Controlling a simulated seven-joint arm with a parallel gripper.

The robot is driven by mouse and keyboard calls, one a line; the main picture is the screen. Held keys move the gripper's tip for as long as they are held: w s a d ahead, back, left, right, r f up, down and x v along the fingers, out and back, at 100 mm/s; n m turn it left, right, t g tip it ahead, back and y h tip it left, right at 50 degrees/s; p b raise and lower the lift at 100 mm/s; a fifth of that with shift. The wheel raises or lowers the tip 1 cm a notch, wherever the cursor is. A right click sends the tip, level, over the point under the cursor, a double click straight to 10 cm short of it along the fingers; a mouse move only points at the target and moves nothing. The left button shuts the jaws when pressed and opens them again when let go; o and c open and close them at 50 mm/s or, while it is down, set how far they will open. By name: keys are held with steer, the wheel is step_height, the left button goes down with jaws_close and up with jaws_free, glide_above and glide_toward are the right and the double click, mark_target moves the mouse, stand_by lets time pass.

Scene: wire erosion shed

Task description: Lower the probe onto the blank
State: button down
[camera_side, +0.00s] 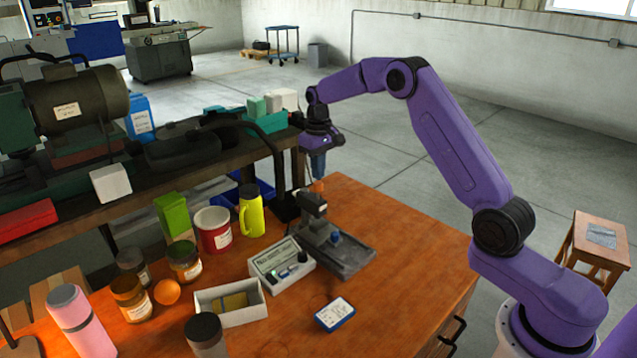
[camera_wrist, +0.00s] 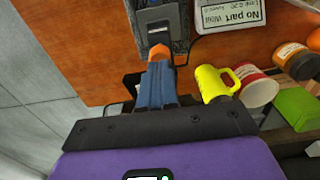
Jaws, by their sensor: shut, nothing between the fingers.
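The probe stand (camera_side: 330,245) is a dark grey device with a flat base, an upright head and an orange-tipped lever (camera_side: 318,187). In the wrist view the orange tip (camera_wrist: 158,52) lies just ahead of my fingers. My gripper (camera_side: 318,172) is shut and empty, pointing down above and behind the stand. Its blue-grey fingers (camera_wrist: 157,82) appear close together in the wrist view. Whether they touch the orange tip I cannot tell. A small blue part (camera_side: 336,238) shows on the stand. The probe's point and the blank cannot be made out.
A control box (camera_side: 282,265) stands beside the stand; its label (camera_wrist: 228,14) shows "No part". A white tray (camera_side: 230,318) and small card-like block (camera_side: 335,314) lie in front. The table's right side is clear.

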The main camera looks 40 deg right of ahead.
steer(key=shift+f, duration=1.15)
stand_by(0.4)
steer(key=shift+r, duration=3.55)
